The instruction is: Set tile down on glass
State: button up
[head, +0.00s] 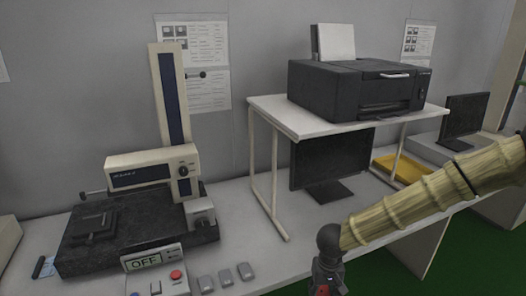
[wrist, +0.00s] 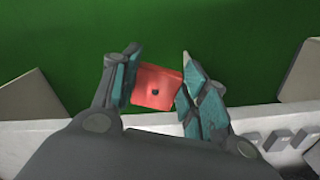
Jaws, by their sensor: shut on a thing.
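A red square tile (wrist: 145,99) with a small dark dot shows in the wrist view. My gripper (wrist: 158,65) is shut on it, with a teal finger pad on each side. The tile is seen against the green floor, beyond the white table edge. In the head view my wrist hangs down at the bottom, right of centre, and the fingertips are not clear. No piece of glass can be told for sure. A dark square plate (head: 92,224) lies on the black base of the measuring instrument (head: 150,178) at the left.
Several small grey blocks (head: 225,278) lie along the table's front edge, near a control box (head: 153,266) with an OFF display. A white stand (head: 256,160) carries a black printer (head: 357,88). A monitor (head: 325,160) stands under it. The table between instrument and stand is clear.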

jog(key=shift+s+a+f, duration=0.1)
jog(key=shift+s+f, duration=0.55)
jog(key=shift+f, duration=0.2)
